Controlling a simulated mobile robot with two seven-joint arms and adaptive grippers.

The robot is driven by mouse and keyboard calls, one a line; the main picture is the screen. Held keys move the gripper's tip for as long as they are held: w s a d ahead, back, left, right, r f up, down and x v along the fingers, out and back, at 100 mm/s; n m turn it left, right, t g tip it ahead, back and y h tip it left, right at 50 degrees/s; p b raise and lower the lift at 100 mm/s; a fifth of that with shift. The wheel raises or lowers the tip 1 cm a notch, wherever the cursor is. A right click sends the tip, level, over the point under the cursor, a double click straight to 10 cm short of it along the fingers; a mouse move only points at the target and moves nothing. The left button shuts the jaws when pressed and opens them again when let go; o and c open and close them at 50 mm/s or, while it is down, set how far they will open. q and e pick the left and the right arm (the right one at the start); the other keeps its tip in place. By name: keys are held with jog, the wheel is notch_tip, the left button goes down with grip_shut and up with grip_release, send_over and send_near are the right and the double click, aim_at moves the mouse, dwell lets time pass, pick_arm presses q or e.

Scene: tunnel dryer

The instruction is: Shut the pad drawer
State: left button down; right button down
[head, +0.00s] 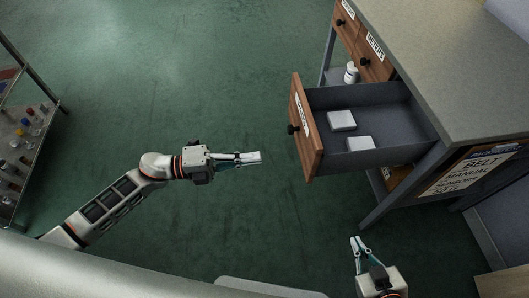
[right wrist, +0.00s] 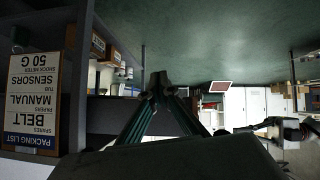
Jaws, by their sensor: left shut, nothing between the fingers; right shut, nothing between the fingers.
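The pad drawer (head: 310,140) is pulled well out of the bench in the head view. It has a wooden front with a dark round knob (head: 292,129) and a white label, and two white pads (head: 341,121) (head: 360,144) lie inside. My left gripper (head: 258,157) is shut and empty, pointing right, to the left of the drawer front with a gap between. My right gripper (head: 358,240) is shut and empty below the drawer in the picture, apart from it. Its fingers also show in the right wrist view (right wrist: 160,88).
The grey bench top (head: 440,60) overhangs the drawer. Two closed wooden drawers (head: 374,58) are further back, near a white bottle (head: 351,72). A packing-list sign (head: 466,172) hangs on the bench's near side. A rack of small items (head: 25,135) stands far left. Green floor is open between.

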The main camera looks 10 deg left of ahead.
aim_at(309, 151)
pick_arm(q)
jog(key=x, duration=1.2)
jog(key=shift+w+d, duration=0.1)
jog(key=shift+d, duration=0.05)
pick_arm(e)
jog(key=shift+s+f, duration=0.3)
pick_arm(q)
jog(key=shift+d, duration=0.1)
pick_arm(e)
jog(key=shift+w+d+r, duration=0.15)
jog(key=shift+w, duration=0.05)
